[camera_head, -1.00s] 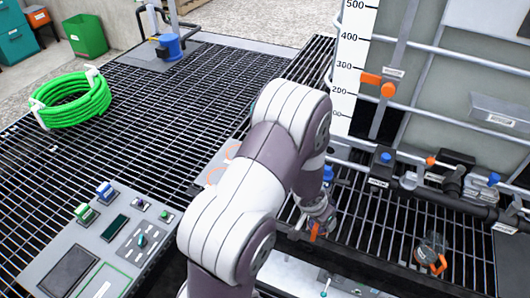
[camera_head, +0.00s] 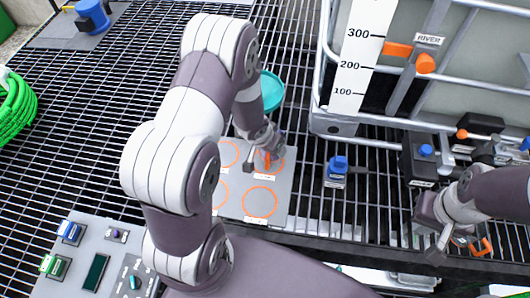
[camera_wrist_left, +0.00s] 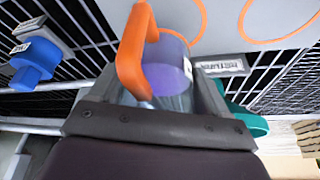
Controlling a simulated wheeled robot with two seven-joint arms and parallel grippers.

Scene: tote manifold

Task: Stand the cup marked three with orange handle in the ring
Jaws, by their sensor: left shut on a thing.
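My left gripper (camera_head: 266,146) is over the grey plate (camera_head: 238,178) with orange rings. It is shut on a clear, purple-tinted cup (camera_wrist_left: 168,65) with an orange handle (camera_wrist_left: 132,50). In the head view the cup is at the plate's upper right ring (camera_head: 281,163), mostly hidden by the gripper. I cannot tell whether its base touches the plate, and its mark is not readable. My right gripper (camera_head: 437,232) is low at the right, beside another orange handle (camera_head: 482,247). Whether its jaws are open is unclear.
A teal round vessel (camera_head: 271,91) stands just behind the plate. A blue-topped valve (camera_head: 338,166) is to its right. The tank frame and pipes fill the back right. A control panel (camera_head: 95,262) is at the lower left. Green hose (camera_head: 15,108) lies far left.

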